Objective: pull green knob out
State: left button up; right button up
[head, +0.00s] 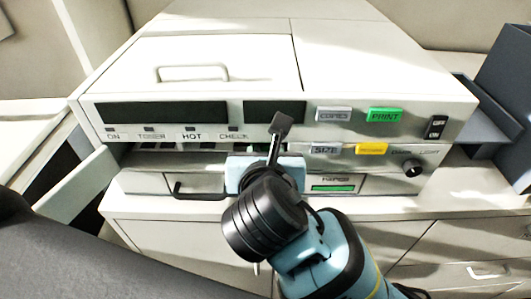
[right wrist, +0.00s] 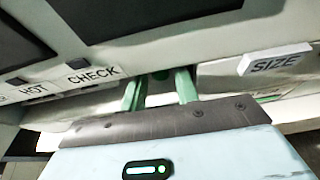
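A white copier-like machine (head: 385,65) stands on a cabinet, with labelled panels and buttons along its front. My right gripper (right wrist: 160,90) points at its front face, below the CHECK label and left of the SIZE button. In the right wrist view its two fingers stand a small gap apart. A dark green patch, perhaps the green knob (right wrist: 159,100), shows between them, mostly hidden. I cannot tell whether the fingers touch it. In the head view my right gripper and wrist hide that part of the front. My left gripper is not in view.
A green PRINT button (head: 385,115), a yellow button (head: 372,149) and a black round knob (head: 412,168) are on the machine's right side. A drawer with a dark handle (head: 200,191) is low at left. Dark grey trays (head: 485,115) stand at right.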

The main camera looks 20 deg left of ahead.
grip_shut()
jog(key=shift+s+d, duration=0.25)
jog(key=shift+s, duration=0.55)
jog(key=shift+s+d, duration=0.2)
jog(key=shift+s, duration=0.6)
jog(key=shift+o, duration=1.5)
grip_release()
